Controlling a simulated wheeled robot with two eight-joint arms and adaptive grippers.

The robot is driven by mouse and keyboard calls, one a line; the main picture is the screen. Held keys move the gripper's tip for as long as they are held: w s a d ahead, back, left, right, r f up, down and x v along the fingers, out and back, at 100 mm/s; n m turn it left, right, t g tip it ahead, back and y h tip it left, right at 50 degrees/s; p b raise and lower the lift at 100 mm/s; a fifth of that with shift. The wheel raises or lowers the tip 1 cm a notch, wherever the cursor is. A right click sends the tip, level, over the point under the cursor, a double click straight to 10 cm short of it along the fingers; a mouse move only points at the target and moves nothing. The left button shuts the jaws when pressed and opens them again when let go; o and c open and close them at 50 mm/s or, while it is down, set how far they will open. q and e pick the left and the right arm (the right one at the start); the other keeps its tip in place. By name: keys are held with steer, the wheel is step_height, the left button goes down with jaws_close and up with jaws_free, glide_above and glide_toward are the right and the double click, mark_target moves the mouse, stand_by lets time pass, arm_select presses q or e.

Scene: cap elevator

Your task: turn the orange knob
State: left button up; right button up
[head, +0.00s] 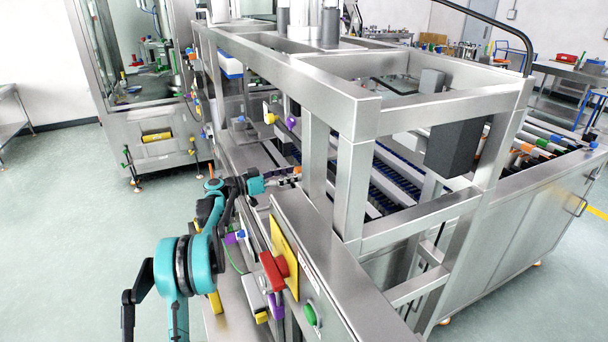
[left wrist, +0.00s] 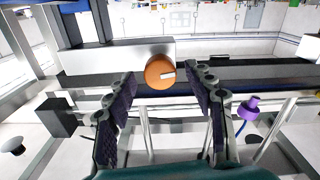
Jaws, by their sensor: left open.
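The orange knob (left wrist: 160,72) is round with a pale bar mark on its face, seen in the left wrist view. My left gripper (left wrist: 165,84) is open, with one dark padded finger on each side of the knob in that picture. The fingers look apart from the knob, and nothing is held between them. In the head view my left gripper (head: 282,180) reaches to the steel machine frame, where the knob cannot be made out clearly. My right gripper is not in view.
A steel frame (head: 352,175) of the machine stands close to the right of my left arm. A yellow plate with a red knob (head: 274,270) and a green button (head: 311,314) are nearer. A purple knob (left wrist: 249,108) is right of my fingers. Open floor lies left.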

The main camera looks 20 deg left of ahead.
mark_target(295, 173)
arm_select(q)
steer(key=shift+b+x, duration=0.3)
steer(key=shift+x, duration=1.35)
steer(key=c, duration=1.2)
steer(key=shift+o, duration=0.2)
